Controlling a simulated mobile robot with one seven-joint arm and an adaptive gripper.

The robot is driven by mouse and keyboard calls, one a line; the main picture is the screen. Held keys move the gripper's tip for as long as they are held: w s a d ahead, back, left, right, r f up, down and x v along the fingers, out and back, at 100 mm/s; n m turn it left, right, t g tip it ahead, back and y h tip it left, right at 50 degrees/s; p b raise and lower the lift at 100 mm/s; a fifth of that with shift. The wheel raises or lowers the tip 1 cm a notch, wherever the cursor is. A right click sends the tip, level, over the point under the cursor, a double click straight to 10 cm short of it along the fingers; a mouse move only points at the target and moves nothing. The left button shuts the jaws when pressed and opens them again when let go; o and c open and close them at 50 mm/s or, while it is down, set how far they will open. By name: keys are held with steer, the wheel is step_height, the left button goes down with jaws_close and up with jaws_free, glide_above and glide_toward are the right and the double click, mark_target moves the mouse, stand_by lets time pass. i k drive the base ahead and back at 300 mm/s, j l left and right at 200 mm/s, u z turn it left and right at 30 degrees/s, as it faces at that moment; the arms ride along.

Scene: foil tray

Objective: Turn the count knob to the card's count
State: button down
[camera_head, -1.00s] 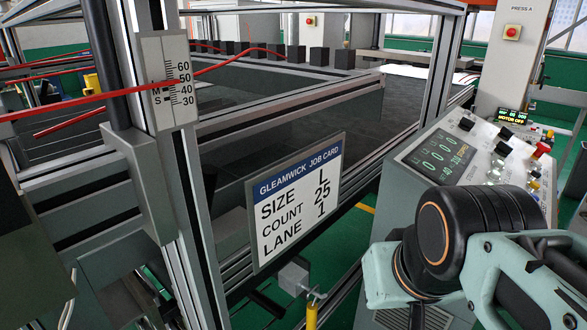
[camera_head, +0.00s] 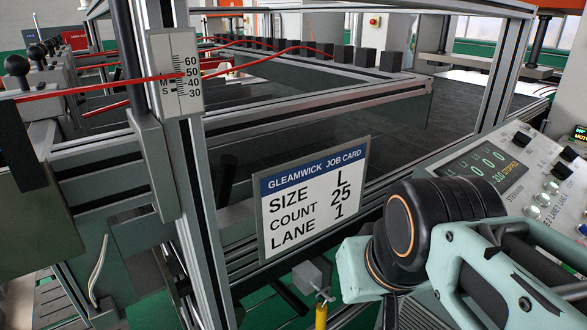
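The job card (camera_head: 312,200) hangs on the machine frame in the middle and reads SIZE L, COUNT 25, LANE 1. The control panel (camera_head: 440,163) slopes at the right, with a dark display (camera_head: 482,170) showing zeros and a line that seems to read STOPPED. Small black knobs stand on it, one near the top (camera_head: 522,139) and others at the right edge (camera_head: 569,154). I cannot tell which is the count knob; its label is unreadable. My arm covers the panel's lower left. My gripper's fingertips do not show.
An upright metal post with a scale plate (camera_head: 178,75) stands at the left, a red line (camera_head: 110,85) crossing it. A dark machine bed (camera_head: 340,135) lies behind the card. A grey block with a yellow-handled part (camera_head: 321,314) hangs below the card.

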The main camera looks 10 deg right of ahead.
mark_target(560, 171)
steer(key=k, duration=0.35)
steer(key=z, duration=1)
steer(key=l+u, duration=0.1)
steer(key=l, duration=1.1)
steer(key=k+l, duration=0.1)
steer(key=l, duration=0.25)
steer(key=l+z, duration=0.1)
steer(key=l, duration=0.25)
steer(key=j, duration=0.45)
steer(key=i+j+u, duration=0.1)
steer(key=j, duration=0.35)
